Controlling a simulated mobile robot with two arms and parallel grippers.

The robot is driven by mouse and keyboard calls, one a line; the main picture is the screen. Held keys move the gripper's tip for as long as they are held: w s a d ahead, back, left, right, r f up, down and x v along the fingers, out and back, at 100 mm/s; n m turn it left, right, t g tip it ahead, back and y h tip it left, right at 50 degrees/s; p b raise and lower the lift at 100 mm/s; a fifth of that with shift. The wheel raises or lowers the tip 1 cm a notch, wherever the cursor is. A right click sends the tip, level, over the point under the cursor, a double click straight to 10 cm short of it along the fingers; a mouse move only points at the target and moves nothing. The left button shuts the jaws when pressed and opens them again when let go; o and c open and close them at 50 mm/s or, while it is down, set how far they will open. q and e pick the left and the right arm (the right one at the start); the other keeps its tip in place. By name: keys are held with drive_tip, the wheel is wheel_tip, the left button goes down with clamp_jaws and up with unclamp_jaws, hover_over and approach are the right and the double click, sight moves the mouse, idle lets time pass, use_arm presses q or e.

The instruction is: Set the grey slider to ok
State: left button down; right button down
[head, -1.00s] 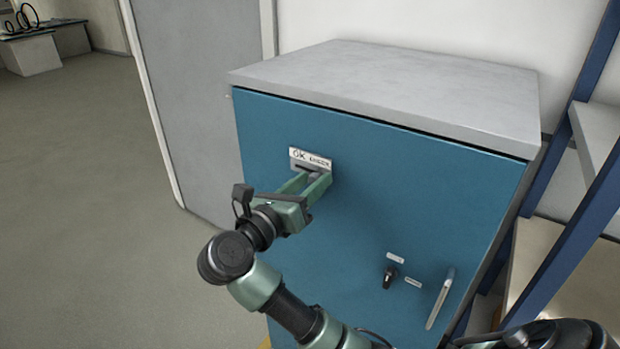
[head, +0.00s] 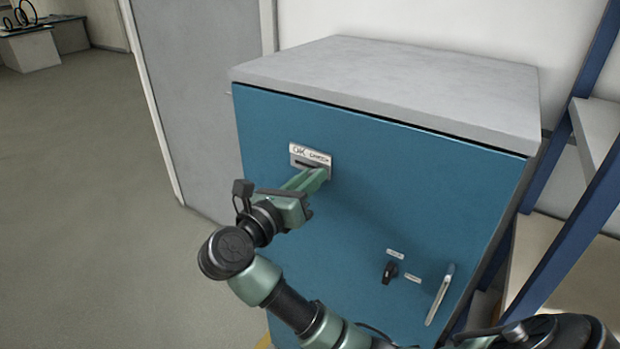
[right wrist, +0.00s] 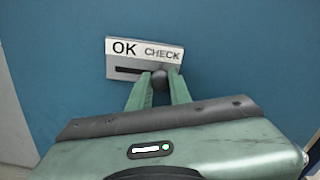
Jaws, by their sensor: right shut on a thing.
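The slider plate (right wrist: 125,56) is a light grey strip on the blue cabinet front, marked OK at left and CHECK at right. It also shows in the head view (head: 297,150). A dark slot (right wrist: 126,70) runs below the words. The dark grey slider knob (right wrist: 160,78) sits below CHECK, towards the slot's right part, with bare slot to its left under OK. My right gripper (right wrist: 160,84) is shut on the knob, one finger on each side. In the head view the right gripper (head: 317,177) reaches the plate and hides the knob. My left gripper is not in view.
The blue cabinet (head: 400,210) has a grey top (head: 400,85). A black rotary knob (head: 390,272) with labels and a metal handle (head: 440,295) are low on its front. A blue-framed shelf (head: 575,220) stands at right. Open floor (head: 90,190) lies at left.

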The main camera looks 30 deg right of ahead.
sight(299, 162)
idle(0.9)
drive_tip(key=w+b, duration=0.1)
drive_tip(key=w+a+b, duration=0.1)
drive_tip(key=w+b, duration=0.1)
drive_tip(key=w+a+b, duration=0.1)
drive_tip(key=shift+w+f+b, duration=0.15)
drive_tip(key=shift+w+b, duration=0.15)
drive_tip(key=shift+w, duration=0.15)
drive_tip(key=shift+r, duration=0.25)
drive_tip(key=c, duration=1.4)
unclamp_jaws()
drive_tip(key=shift+o, duration=0.6)
drive_tip(key=shift+w+a+f, duration=0.1)
